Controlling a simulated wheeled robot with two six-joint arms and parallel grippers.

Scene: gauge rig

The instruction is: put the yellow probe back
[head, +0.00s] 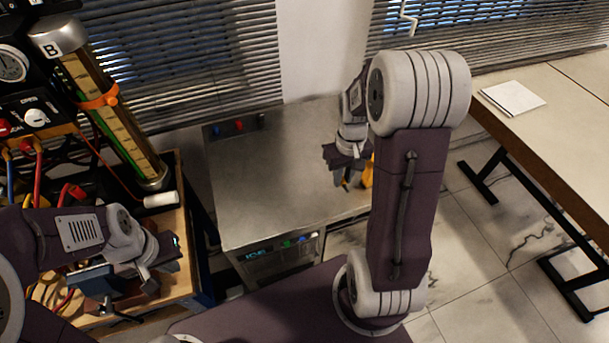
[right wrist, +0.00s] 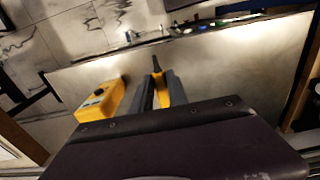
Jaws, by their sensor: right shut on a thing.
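The yellow probe (right wrist: 162,92), with a dark pointed tip, is between the fingers of my right gripper (right wrist: 159,88) in the right wrist view. The gripper is shut on it, over the metal bench top. In the head view my right gripper (head: 346,172) is above the bench's right part, partly hidden by my own arm. A yellow meter with a dark dial (right wrist: 100,98) lies on the bench beside the gripper; in the head view only a yellow sliver (head: 367,173) shows. My left gripper (head: 160,268) is at the lower left over the wooden cart; its jaw gap is unclear.
The metal bench (head: 270,190) has red, blue and black sockets at its back edge and a lit front panel (head: 280,252). A gauge rig with a tall tube marked B (head: 110,100) stands left. A right-hand table (head: 570,130) holds white paper (head: 513,98). The bench's middle is clear.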

